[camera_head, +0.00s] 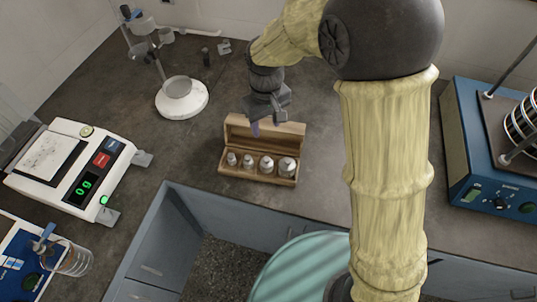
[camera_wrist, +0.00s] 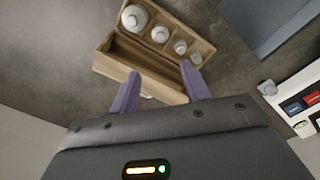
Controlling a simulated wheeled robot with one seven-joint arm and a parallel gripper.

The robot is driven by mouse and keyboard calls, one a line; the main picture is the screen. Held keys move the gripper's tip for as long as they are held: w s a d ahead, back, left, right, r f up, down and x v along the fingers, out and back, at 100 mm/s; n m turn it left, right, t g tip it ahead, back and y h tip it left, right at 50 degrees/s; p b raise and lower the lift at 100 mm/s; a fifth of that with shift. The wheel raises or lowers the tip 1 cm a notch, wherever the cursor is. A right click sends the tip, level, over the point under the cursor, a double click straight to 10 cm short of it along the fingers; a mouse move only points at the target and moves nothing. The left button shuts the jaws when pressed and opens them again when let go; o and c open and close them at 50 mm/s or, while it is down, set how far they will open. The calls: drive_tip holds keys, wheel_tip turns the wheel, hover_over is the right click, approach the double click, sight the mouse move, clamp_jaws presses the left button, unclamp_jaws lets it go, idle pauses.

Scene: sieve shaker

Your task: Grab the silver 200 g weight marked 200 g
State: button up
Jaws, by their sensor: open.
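An open wooden box (camera_head: 258,180) on the dark worktop holds a row of several silver knobbed weights. They grow in size toward the right in the head view, and the largest weight (camera_head: 287,167) is at the right end. In the wrist view the largest weight (camera_wrist: 135,19) is at the upper left of the box (camera_wrist: 199,46). No marking is legible, so I cannot tell which is the 200 g one. My gripper (camera_head: 256,129) is open and empty above the back of the box. Its purple fingers (camera_wrist: 164,76) point toward the box's empty long side and lid.
A balance (camera_head: 65,165) with a green display stands at the left, and a white-based stand (camera_head: 183,106) is behind the box to the left. A blue sieve shaker (camera_head: 490,160) is at the right. The worktop's front edge is close in front of the box.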

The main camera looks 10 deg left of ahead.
sight(267, 159)
wheel_tip(267, 159, down, 12)
drive_tip(key=shift+a+f+p, duration=0.1)
drive_tip(key=shift+p, duration=0.45)
idle(0.3)
drive_tip(key=shift+s+d+f+p, duration=0.15)
drive_tip(key=shift+f+p, duration=0.15)
drive_tip(key=shift+f, duration=1)
drive_tip(key=shift+s+d+f+p, duration=0.1)
drive_tip(key=shift+f+p, duration=0.2)
drive_tip(key=shift+f, duration=1)
drive_tip(key=c, duration=0.9)
